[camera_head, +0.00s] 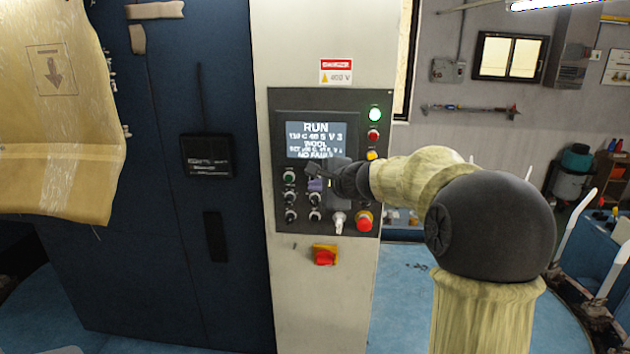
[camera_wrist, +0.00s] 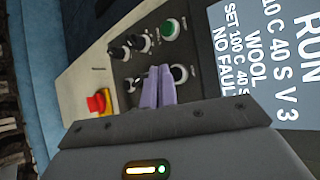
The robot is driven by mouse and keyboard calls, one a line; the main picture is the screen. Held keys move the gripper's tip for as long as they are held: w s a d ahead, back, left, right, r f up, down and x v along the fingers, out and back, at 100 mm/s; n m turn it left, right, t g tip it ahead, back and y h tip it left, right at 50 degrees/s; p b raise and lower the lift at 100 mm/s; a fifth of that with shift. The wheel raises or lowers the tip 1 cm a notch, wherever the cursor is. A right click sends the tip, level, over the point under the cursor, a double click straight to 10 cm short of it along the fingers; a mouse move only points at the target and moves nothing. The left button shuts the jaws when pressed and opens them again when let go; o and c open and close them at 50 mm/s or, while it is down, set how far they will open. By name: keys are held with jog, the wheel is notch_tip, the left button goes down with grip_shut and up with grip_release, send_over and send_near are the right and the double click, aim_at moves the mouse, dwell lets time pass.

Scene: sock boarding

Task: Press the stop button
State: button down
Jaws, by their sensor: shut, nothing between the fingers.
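The dark control panel (camera_head: 330,235) is on a pale cabinet front, with a lit screen (camera_head: 320,138) reading RUN and NO FAULT. A green button (camera_head: 289,175) is at the left of its upper control row; it also shows in the wrist view (camera_wrist: 170,28). Beside it is a dark round control with a pale ring (camera_wrist: 180,72), partly behind my fingers; no stop label is readable. My gripper (camera_head: 316,185) is shut and empty, its purple fingertips in front of the panel, also in the wrist view (camera_wrist: 159,72). I cannot tell whether they touch it.
Several black knobs (camera_head: 291,215) are close to my fingers. A key switch (camera_head: 338,221) and a red mushroom button (camera_head: 364,220) are at the panel's lower right. A red-and-yellow switch (camera_head: 325,255) is below.

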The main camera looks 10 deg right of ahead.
jog(key=shift+w, duration=0.15)
jog(key=shift+w+d, duration=0.1)
jog(key=shift+w, duration=0.2)
jog(key=shift+w+d, duration=0.15)
jog(key=shift+w, duration=0.2)
dwell(1.1)
jog(key=shift+s, duration=0.1)
jog(key=shift+s+a+b, duration=0.25)
jog(key=shift+s+b, duration=0.25)
jog(key=shift+s, duration=0.2)
jog(key=s+b, duration=0.1)
jog(key=s+a+b, duration=0.1)
jog(key=s, duration=0.2)
jog(key=shift+s+a+b, duration=0.25)
jog(key=shift+s+b, duration=0.1)
jog(key=shift+b, duration=0.05)
